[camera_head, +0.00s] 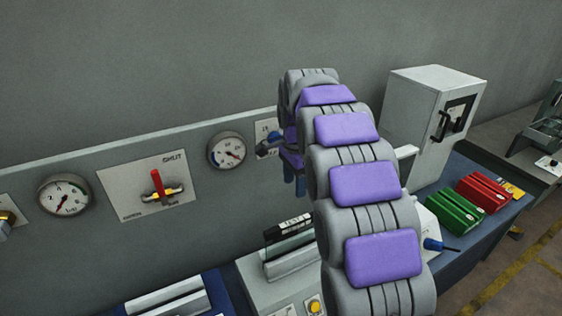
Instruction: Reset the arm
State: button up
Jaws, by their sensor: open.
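My arm, grey with purple pads, rises from the bottom right of the middle and curves over toward the wall panel. My gripper (293,178) hangs at the arm's far end, pointing down, just in front of the panel. It is open, and nothing shows between its fingers. The arm's own links hide part of it. A small plate with a blue handle (272,137) shows just left of the gripper; I cannot tell whether they touch.
The wall panel carries a red-handled valve (157,184) and gauges (227,151) (63,196). A grey console (283,265) stands below. A grey cabinet (420,110), green box (453,212) and red box (485,191) stand on the blue bench at right. Floor shows at far right.

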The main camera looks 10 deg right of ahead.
jog(key=s+f+n+b, duration=0.3)
jog(key=s+f+n, duration=0.1)
jog(key=s, duration=1)
jog(key=s+f+n+g+b, duration=0.1)
jog(key=s+f+n+b, duration=0.3)
jog(key=s, duration=1)
jog(key=s+f+n+b, duration=0.4)
jog(key=s+f+n, duration=0.2)
jog(key=s, duration=0.8)
notch_tip(320, 180, down, 2)
jog(key=shift+s+d+f+g, duration=0.1)
jog(key=shift+s+d+g, duration=0.05)
jog(key=shift+g, duration=0.25)
jog(key=shift+o, duration=0.3)
